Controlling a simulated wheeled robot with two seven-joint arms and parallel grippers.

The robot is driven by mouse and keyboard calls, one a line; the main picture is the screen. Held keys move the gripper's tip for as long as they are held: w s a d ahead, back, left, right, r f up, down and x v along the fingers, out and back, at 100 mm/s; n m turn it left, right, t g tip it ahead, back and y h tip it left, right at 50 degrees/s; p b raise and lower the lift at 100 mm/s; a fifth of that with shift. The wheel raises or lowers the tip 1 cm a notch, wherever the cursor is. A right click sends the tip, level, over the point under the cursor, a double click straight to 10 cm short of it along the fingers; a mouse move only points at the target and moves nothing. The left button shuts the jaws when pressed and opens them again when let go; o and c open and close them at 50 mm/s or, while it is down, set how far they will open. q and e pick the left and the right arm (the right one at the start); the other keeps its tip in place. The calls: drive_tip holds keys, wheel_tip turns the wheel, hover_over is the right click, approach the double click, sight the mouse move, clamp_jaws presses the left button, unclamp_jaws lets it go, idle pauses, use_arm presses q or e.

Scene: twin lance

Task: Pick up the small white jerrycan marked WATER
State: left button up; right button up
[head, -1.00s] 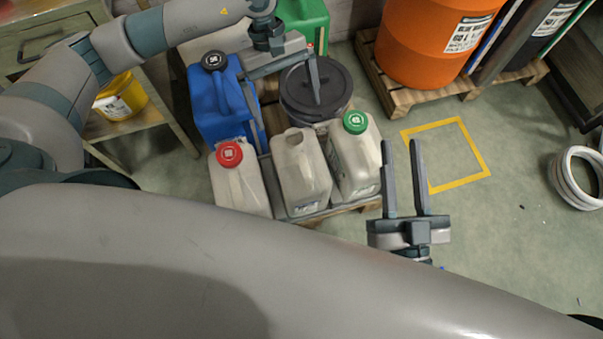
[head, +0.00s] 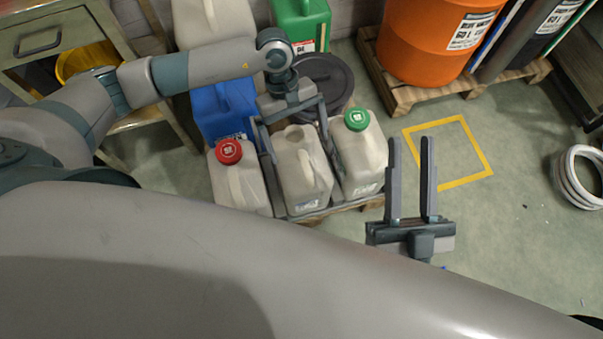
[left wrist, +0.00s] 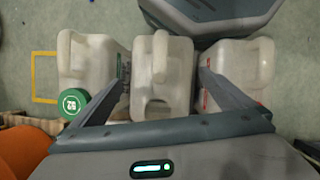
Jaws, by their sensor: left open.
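Three small white jerrycans stand side by side: one with a red cap (head: 235,182), a middle one with no cap visible (head: 301,172), and one with a green cap (head: 359,162). I cannot read WATER on any of them. My left gripper (head: 307,172) is open, with one finger on each side of the middle jerrycan; contact is not clear. In the left wrist view the middle jerrycan (left wrist: 163,70) lies between the two fingers, its handle visible. The green-capped jerrycan (left wrist: 88,62) is on the left there. My right gripper (head: 412,140) is open and empty, right of the row.
The jerrycans stand on a wooden pallet (head: 345,207). Behind them are a blue jerrycan (head: 222,112), a dark-lidded drum (head: 328,75) and a green can (head: 303,22). An orange drum (head: 425,45) stands at back right. The floor inside the yellow square (head: 457,150) is clear.

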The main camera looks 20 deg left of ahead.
sight(300, 154)
use_arm(q)
drive_tip(key=shift+d+f, duration=0.1)
drive_tip(key=shift+f, duration=0.1)
drive_tip(key=shift+f, duration=0.25)
drive_tip(key=x, duration=0.2)
drive_tip(key=b+x, duration=0.1)
drive_tip(key=x, duration=0.1)
drive_tip(key=shift+w+a+f, duration=0.1)
drive_tip(key=shift+w+a, duration=0.2)
drive_tip(key=shift+s+d+f, duration=0.1)
drive_tip(key=shift+f, duration=0.2)
use_arm(e)
drive_tip(key=shift+w+d+r+t, duration=0.15)
drive_tip(key=shift+d+r+t, duration=0.25)
drive_tip(key=shift+r, duration=0.3)
drive_tip(key=shift+w+d+r+t, duration=0.15)
drive_tip(key=shift+d+r+t, duration=0.15)
drive_tip(key=shift+r+t, duration=0.3)
drive_tip(key=shift+a+f, duration=0.1)
drive_tip(key=shift+f, duration=0.1)
use_arm(q)
drive_tip(key=c, duration=1.5)
use_arm(e)
drive_tip(key=shift+s+f+g, duration=0.25)
drive_tip(key=shift+s+g, duration=0.05)
drive_tip(key=shift+g, duration=0.1)
